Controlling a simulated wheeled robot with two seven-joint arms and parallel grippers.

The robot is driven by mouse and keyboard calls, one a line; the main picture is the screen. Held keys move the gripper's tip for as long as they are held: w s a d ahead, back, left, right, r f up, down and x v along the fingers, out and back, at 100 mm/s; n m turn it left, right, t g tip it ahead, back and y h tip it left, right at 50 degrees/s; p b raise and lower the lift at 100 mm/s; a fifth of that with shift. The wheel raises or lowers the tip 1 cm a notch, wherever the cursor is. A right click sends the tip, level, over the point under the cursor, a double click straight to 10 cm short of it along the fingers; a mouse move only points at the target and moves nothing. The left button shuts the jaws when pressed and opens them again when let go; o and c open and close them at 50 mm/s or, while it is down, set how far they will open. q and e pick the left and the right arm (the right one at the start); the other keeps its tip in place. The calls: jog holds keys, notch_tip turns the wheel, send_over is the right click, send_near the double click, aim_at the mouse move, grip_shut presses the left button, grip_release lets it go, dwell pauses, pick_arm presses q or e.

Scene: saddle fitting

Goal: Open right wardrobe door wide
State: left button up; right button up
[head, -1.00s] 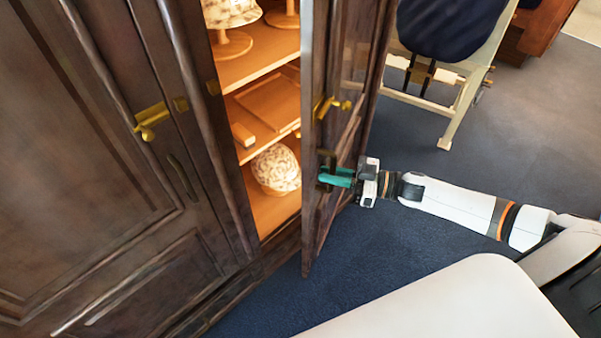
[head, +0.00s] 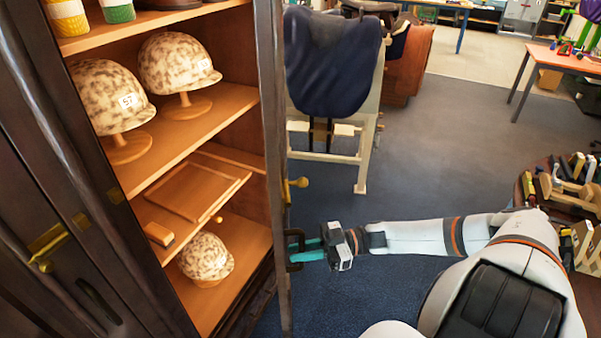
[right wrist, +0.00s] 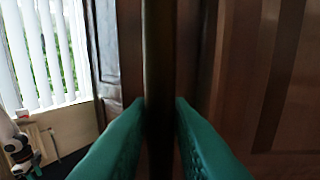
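The right wardrobe door (head: 270,130) stands open, nearly edge-on in the head view, with a brass latch (head: 297,183) and a dark handle (head: 293,250) on it. My right gripper (head: 303,252) is at this handle. In the right wrist view its teal fingers (right wrist: 160,105) close on both sides of the upright dark handle bar (right wrist: 160,60), and the door panel (right wrist: 250,70) fills the right. My left gripper is outside the head view; a small white and teal part, probably of my left arm (right wrist: 15,148), shows at the wrist view's lower left.
The wardrobe's shelves hold mottled helmets (head: 180,62) on stands, a wooden tray (head: 195,187) and a small block (head: 159,235). A saddle stand (head: 362,160) with a dark saddle (head: 335,60) is behind the door. Carpet floor (head: 440,160) right of it is clear.

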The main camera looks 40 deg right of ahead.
jog(key=shift+o, duration=1.2)
pick_arm(q)
jog(key=shift+w+d, duration=0.1)
jog(key=shift+w, duration=0.3)
